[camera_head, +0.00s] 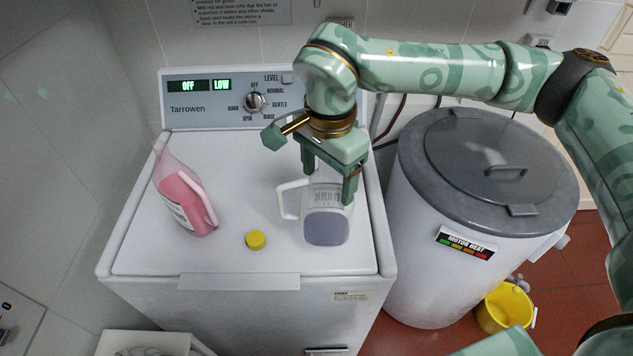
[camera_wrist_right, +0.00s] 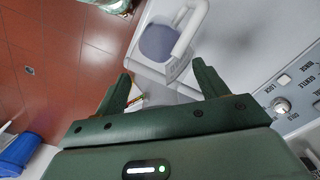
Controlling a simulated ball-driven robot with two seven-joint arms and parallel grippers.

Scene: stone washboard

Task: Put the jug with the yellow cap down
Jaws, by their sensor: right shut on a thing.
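A translucent white jug (camera_head: 326,225) with grey-blue contents and a white handle on its left is upright over the front right of the washing machine lid (camera_head: 240,185). My right gripper (camera_head: 328,188) comes down from above and is shut on the jug's upper part, which its fingers partly hide. The wrist view shows the jug (camera_wrist_right: 158,42) and its handle beyond the fingers (camera_wrist_right: 165,80). I cannot tell whether its base touches the lid. A yellow cap (camera_head: 256,240) lies loose on the lid, left of the jug. My left gripper is not in view.
A pink bottle (camera_head: 183,195) stands on the lid's left side. The control panel (camera_head: 230,98) rises behind. A grey-lidded white tub (camera_head: 430,225) stands to the right, with a yellow bucket (camera_head: 497,312) on the red floor. The lid between bottle and jug is mostly clear.

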